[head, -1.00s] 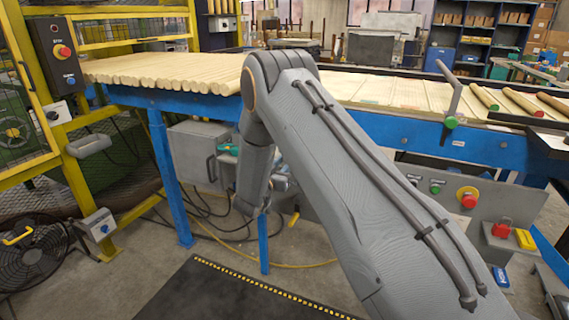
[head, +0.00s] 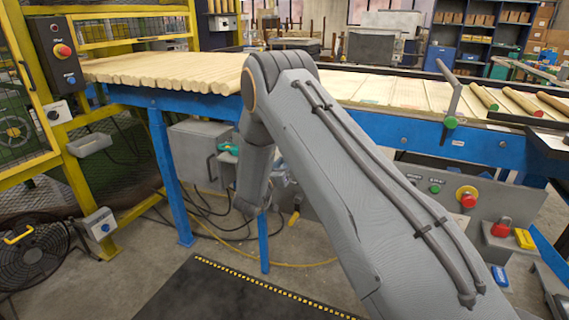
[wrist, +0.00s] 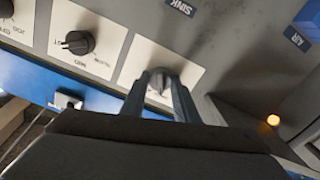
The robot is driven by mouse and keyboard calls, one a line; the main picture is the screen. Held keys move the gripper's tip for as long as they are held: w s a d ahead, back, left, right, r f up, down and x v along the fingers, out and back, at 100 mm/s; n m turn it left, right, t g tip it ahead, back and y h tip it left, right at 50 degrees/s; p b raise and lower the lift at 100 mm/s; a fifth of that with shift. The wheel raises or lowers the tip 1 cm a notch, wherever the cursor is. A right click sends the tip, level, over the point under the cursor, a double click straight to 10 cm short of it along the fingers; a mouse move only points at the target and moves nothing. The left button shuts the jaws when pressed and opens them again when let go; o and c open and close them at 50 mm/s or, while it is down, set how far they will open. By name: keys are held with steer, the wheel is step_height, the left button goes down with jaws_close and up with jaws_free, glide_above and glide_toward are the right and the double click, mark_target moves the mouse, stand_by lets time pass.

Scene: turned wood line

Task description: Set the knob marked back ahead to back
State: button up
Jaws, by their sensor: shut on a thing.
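In the wrist view, a grey knob (wrist: 157,78) sits on a pale square plate on the panel. My gripper (wrist: 161,91) has its two dark fingers on either side of this knob and is shut on it. The marking of this plate is hidden or cannot be read, and I cannot tell which setting the knob points to. In the head view my own arm covers the middle of the picture, and the gripper and the held knob cannot be made out there.
A black knob (wrist: 77,42) on its own pale plate is to the left in the wrist view. Blue labels read SINK (wrist: 181,6) and AIR (wrist: 297,39). A lit amber lamp (wrist: 272,120) is at the right. The blue-framed table (head: 190,98) stands behind my arm.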

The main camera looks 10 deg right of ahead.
steer(key=o, duration=1.1)
steer(key=shift+c, duration=0.2)
steer(key=shift+s, duration=0.1)
steer(key=v, duration=0.7)
steer(key=shift+s+a, duration=0.25)
